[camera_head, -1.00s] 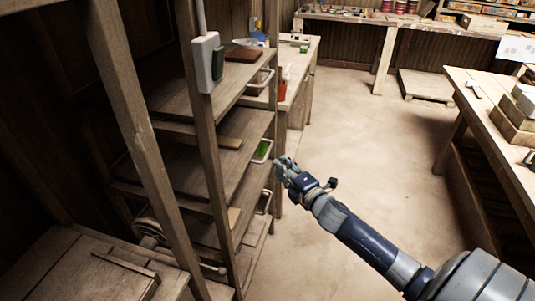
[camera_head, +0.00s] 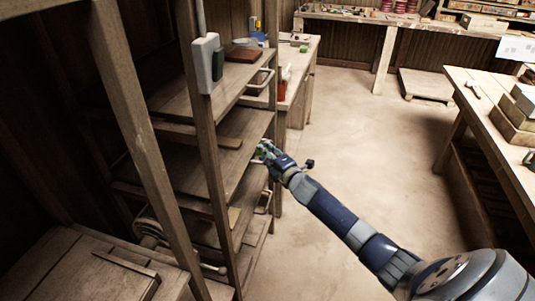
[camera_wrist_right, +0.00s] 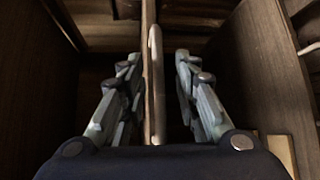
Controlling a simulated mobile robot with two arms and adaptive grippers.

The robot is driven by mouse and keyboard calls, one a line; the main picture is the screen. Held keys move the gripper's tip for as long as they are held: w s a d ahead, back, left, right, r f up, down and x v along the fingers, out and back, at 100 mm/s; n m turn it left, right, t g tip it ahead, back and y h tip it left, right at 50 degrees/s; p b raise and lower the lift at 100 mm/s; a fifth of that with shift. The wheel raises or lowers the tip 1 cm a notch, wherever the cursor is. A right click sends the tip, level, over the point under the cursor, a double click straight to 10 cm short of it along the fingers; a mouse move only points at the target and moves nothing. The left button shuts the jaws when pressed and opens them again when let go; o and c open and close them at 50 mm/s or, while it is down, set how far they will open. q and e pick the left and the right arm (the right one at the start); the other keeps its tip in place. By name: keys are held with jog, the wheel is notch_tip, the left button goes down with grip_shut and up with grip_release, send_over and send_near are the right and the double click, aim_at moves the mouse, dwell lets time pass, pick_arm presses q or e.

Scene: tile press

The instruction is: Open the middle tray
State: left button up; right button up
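My right gripper (camera_head: 264,152) is at the front of the wooden shelf rack, at the height of the middle tray. In the head view it hides most of the middle tray and its handle. In the right wrist view its two fingers (camera_wrist_right: 157,88) are apart, one on each side of a pale bar handle (camera_wrist_right: 157,95) and a thin wooden edge next to it. Gaps show between the fingers and the handle, so the gripper is open around it. My left gripper is not in view.
The upper tray's handle (camera_head: 263,80) and the lower tray's handle (camera_head: 264,202) stick out from the rack (camera_head: 208,150) above and below. A workbench (camera_head: 492,115) stands at the right. The floor between (camera_head: 400,150) is clear.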

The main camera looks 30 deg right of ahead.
grip_shut()
jog(key=s+d+p, duration=0.3)
jog(key=s+d, duration=1.5)
jog(key=s, duration=0.3)
jog(key=shift+s+d, duration=0.15)
jog(key=shift+s, duration=0.05)
grip_release()
jog(key=s+a+r, duration=0.1)
jog(key=s, duration=1.1)
jog(key=shift+r, duration=0.35)
